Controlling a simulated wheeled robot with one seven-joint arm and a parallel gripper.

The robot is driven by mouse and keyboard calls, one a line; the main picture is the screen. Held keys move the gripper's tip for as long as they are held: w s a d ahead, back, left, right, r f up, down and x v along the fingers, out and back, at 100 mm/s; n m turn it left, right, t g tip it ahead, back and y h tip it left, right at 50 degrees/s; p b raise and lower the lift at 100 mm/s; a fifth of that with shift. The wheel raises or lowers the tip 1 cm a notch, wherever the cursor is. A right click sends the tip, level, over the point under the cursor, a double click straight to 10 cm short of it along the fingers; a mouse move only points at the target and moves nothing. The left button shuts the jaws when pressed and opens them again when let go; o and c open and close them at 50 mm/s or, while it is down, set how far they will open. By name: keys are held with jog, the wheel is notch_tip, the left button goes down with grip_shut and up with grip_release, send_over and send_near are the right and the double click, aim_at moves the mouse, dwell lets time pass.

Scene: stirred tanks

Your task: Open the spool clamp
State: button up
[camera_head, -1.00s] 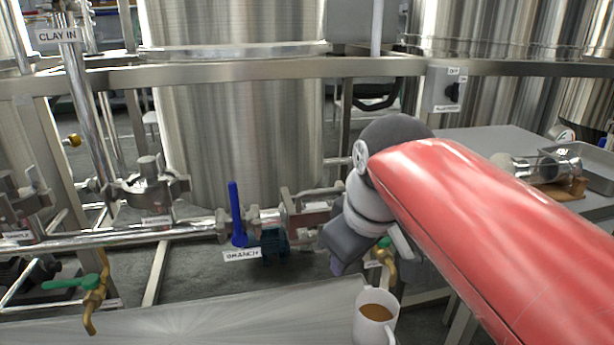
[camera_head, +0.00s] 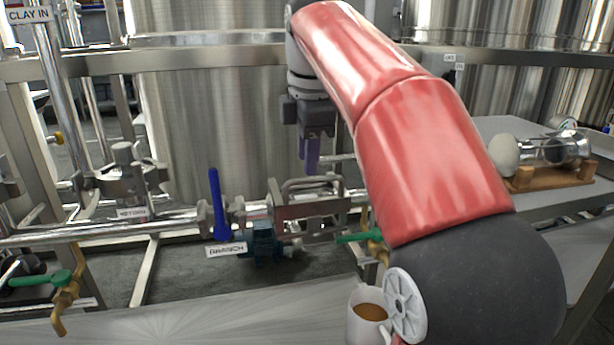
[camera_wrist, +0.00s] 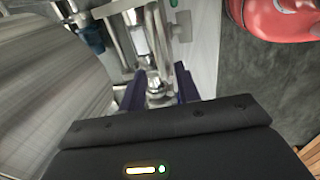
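A steel spool section with a rectangular handle-like frame (camera_head: 310,203) sits in the horizontal pipe line, just right of the blue-handled valve (camera_head: 217,205). I take the fitting at its right end to be the spool clamp; in the wrist view a shiny metal fitting (camera_wrist: 156,86) lies between my fingers, some way beyond them. My gripper (camera_head: 310,168) points down above the right end of the section, apart from it in the head view. In the wrist view its two purple fingers (camera_wrist: 160,92) are spread with nothing held. The clamp's details are too small to tell.
A "BRANCH" label (camera_head: 226,250) hangs below the pipe. A large steel tank (camera_head: 220,110) stands behind. A wooden stand (camera_head: 540,178) holds a glass-and-metal piece at right.

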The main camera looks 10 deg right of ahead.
aim_at(307, 182)
jog(key=shift+w+f+b, duration=0.2)
jog(key=shift+f+b, duration=0.05)
jog(key=shift+f, duration=0.65)
jog(key=shift+w+f+b, duration=0.15)
jog(key=shift+f+b, duration=0.05)
jog(key=shift+f, duration=0.65)
jog(key=shift+c, duration=0.2)
grip_shut()
